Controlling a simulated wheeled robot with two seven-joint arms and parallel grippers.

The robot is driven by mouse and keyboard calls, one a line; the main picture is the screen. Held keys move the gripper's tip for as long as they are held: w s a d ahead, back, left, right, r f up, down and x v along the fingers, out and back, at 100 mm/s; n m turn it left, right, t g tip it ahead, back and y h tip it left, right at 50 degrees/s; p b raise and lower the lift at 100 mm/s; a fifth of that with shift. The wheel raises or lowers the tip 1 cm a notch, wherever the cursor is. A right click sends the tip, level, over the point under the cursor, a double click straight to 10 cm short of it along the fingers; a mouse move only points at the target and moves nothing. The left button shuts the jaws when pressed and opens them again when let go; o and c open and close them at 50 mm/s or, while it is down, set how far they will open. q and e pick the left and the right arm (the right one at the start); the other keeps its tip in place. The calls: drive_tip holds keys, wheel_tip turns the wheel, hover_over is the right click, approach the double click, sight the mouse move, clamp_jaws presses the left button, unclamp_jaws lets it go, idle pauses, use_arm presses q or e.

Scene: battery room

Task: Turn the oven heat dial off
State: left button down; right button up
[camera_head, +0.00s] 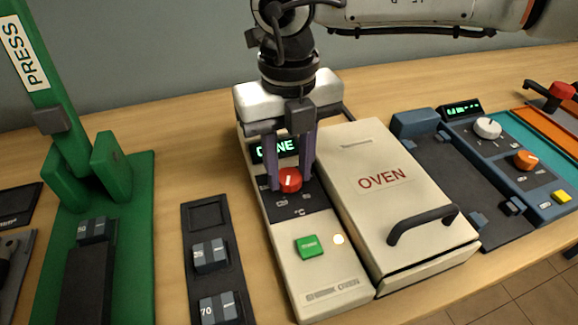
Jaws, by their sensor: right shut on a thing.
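The oven (411,207) is a cream box with a red OVEN label and a dark handle. Its control panel (330,283) stands along its left side. The red heat dial (290,180) with a white pointer line sits on the dark upper part of this panel, below a green display partly hidden by my fingers. My right gripper (290,184) comes down from above and is shut on the dial, one finger on each side. The dial's small labels are too small to read. A green button (309,246) is lower on the panel. My left gripper is not in view.
The green press (140,235) stands at the left. A dark tray (229,277) with grey blocks lies between press and oven. A blue device (543,207) with white and orange knobs is right of the oven. Bare wood shows behind the oven.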

drive_tip(key=n+b, duration=0.1)
drive_tip(key=n, duration=1.2)
drive_tip(key=shift+n+b, duration=0.3)
drive_tip(key=shift+b, duration=0.05)
drive_tip(key=n, duration=0.6)
drive_tip(key=shift+r, duration=0.1)
drive_tip(key=n, duration=0.6)
drive_tip(key=shift+n, duration=0.4)
drive_tip(key=o, duration=1)
drive_tip(key=shift+o, duration=0.2)
